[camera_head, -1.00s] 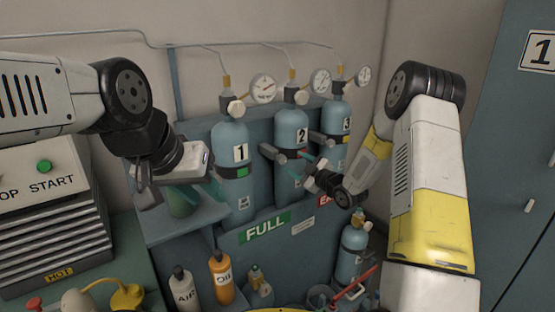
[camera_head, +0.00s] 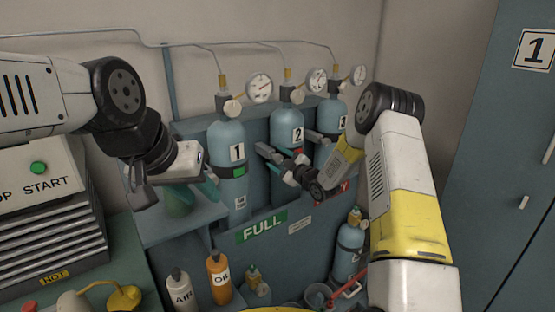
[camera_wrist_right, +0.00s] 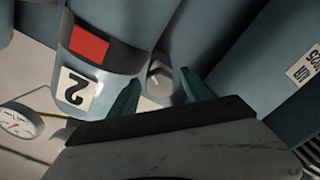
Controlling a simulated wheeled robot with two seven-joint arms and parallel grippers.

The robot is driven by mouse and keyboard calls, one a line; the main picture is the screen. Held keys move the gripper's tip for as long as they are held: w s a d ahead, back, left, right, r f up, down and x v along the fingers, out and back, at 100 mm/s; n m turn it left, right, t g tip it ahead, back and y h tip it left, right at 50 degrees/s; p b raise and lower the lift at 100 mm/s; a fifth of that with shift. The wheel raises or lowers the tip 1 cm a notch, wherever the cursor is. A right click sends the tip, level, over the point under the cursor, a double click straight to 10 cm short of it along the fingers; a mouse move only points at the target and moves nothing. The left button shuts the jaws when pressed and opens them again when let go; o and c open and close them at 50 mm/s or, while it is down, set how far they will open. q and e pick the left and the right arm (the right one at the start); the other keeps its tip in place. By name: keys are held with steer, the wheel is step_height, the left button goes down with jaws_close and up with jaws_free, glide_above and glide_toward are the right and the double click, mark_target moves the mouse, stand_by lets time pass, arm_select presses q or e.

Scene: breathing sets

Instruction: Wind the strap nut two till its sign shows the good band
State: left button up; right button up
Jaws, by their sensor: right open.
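Blue bottle 2 (camera_head: 289,122) stands in the rack, held by a dark strap. Its sign (camera_wrist_right: 89,44) shows red in the right wrist view. The strap nut two (camera_wrist_right: 160,76), a grey faceted head, sits beside the strap. My right gripper (camera_wrist_right: 163,92) is open, its teal fingertips on either side of the nut; I cannot tell whether they touch it. In the head view my right gripper (camera_head: 282,162) is in front of bottle 2 and partly hides the strap. My left gripper (camera_head: 198,186) looks open and empty over the shelf, left of bottle 1.
Bottle 1 (camera_head: 226,150) with a green sign (camera_head: 239,171) and bottle 3 (camera_head: 331,117) flank bottle 2 closely. Gauges (camera_head: 259,88) stand above. A FULL plate (camera_head: 262,229) is on the rack front. AIR (camera_head: 179,290) and OIL (camera_head: 219,279) bottles stand below.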

steer(key=shift+c, duration=0.5)
jaws_close()
steer(key=m, duration=0.4)
steer(key=shift+d, duration=0.15)
steer(key=shift+m, duration=2.1)
